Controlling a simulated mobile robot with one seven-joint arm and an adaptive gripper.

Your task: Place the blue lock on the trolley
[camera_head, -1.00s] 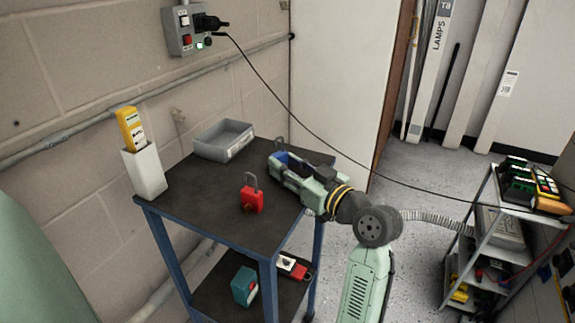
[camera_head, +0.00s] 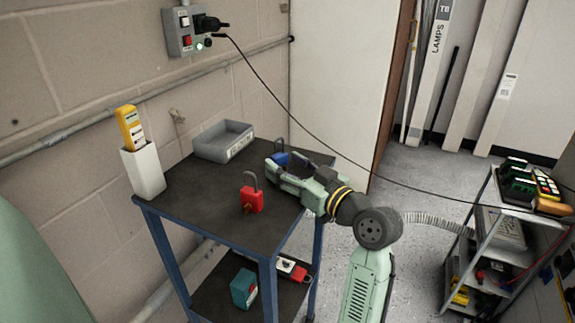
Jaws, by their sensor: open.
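The blue lock (camera_head: 280,159) is at the back right of the trolley top, its dark shackle pointing up. The trolley (camera_head: 195,187) has a dark top and blue legs. My gripper (camera_head: 277,167) reaches in from the right, low over the trolley top, with its fingers open around or right beside the blue lock. The fingers hide the lower part of the lock, so I cannot tell whether they touch it or whether it rests fully on the top.
A red lock (camera_head: 252,198) stands at the middle front of the trolley top. A grey tray (camera_head: 224,142) lies at the back, and a white holder (camera_head: 143,172) with a yellow device (camera_head: 131,128) stands at the left. A black cable (camera_head: 300,127) hangs behind my arm.

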